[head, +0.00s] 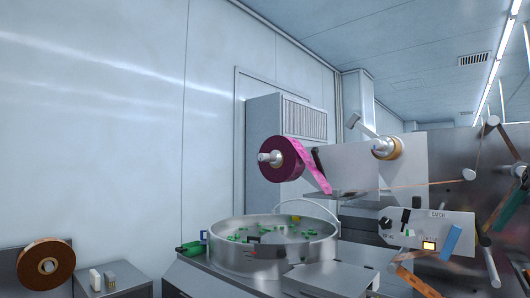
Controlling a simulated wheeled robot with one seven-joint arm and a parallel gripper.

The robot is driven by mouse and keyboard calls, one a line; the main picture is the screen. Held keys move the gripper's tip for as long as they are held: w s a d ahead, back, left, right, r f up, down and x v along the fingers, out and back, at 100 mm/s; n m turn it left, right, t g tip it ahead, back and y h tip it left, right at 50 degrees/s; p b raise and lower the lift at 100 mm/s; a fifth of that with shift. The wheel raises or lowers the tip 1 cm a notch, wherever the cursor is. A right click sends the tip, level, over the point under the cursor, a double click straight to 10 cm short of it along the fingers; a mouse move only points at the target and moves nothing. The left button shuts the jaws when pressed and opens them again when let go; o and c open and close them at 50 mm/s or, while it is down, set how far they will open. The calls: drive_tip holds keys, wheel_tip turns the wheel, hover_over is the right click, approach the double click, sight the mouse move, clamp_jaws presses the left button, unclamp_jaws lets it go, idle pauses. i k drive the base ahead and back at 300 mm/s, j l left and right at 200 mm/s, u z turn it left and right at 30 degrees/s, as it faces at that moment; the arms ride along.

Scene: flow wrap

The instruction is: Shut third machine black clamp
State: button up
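A packaging machine stands at the right, with a steel plate (360,168) carrying a magenta film roll (281,160). A narrow dark part (317,158) sits beside the film between roll and plate; it may be the black clamp, but it is too small to tell whether it is open or shut. A control panel (455,222) below has a black knob (386,222), a small black lever-like part (405,216) and a lit amber button (429,245). I cannot tell which machine counts as third. My gripper is not in view.
A round steel bowl (225,258) holding several green pieces stands on a grey table in front of the machine. A brown roll (46,265) and a small grey cabinet (126,291) are at lower left. Rollers and a brown web (425,184) fill the right side.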

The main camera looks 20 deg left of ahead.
sight(315, 151)
drive_tip(key=u, duration=0.7)
